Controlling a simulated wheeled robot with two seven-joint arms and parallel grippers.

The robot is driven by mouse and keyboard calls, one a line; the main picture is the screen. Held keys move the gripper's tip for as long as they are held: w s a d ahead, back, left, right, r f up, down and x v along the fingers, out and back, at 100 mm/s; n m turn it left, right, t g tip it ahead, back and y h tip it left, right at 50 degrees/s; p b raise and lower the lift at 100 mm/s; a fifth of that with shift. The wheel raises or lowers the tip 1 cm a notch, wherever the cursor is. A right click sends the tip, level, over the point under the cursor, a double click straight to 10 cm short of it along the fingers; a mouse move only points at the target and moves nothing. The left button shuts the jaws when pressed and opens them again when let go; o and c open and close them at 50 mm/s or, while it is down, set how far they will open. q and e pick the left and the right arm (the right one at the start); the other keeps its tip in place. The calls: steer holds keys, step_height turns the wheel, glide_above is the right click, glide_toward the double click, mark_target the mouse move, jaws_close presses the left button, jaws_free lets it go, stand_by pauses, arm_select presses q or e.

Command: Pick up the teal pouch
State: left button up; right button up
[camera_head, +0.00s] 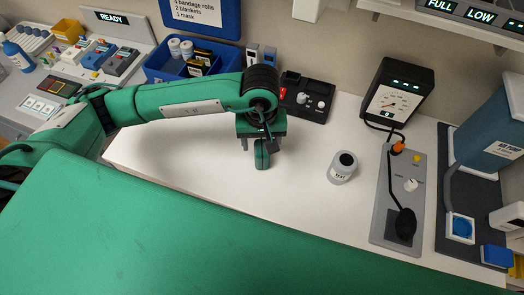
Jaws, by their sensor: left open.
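My left gripper (262,160) points down over the white table (200,155), left of a small grey jar. My right gripper is not in view. The lower left of the view is blocked.
The jar (342,168) with a dark lid stands mid-table. A dial gauge (396,95) and a grey panel (385,205) with a black bulb are right of it. A blue bin (158,72) and a black control box (318,101) stand behind. White table lies clear around the gripper.

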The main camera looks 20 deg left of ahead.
arm_select(q)
steer(key=f+p, duration=0.1)
steer(key=f, duration=0.1)
steer(key=f+p, duration=0.1)
steer(key=f, duration=0.1)
steer(key=shift+s+d+f, duration=0.15)
steer(key=shift+s+f, duration=0.05)
steer(key=shift+f, duration=0.4)
steer(key=shift+c, duration=0.2)
steer(key=c, duration=1.1)
steer(key=shift+r, duration=0.15)
steer(key=shift+w+r, duration=0.1)
steer(key=shift+r, duration=0.55)
step_height(320, 180, up, 18)
steer(key=b, duration=0.4)
steer(key=shift+r, duration=0.25)
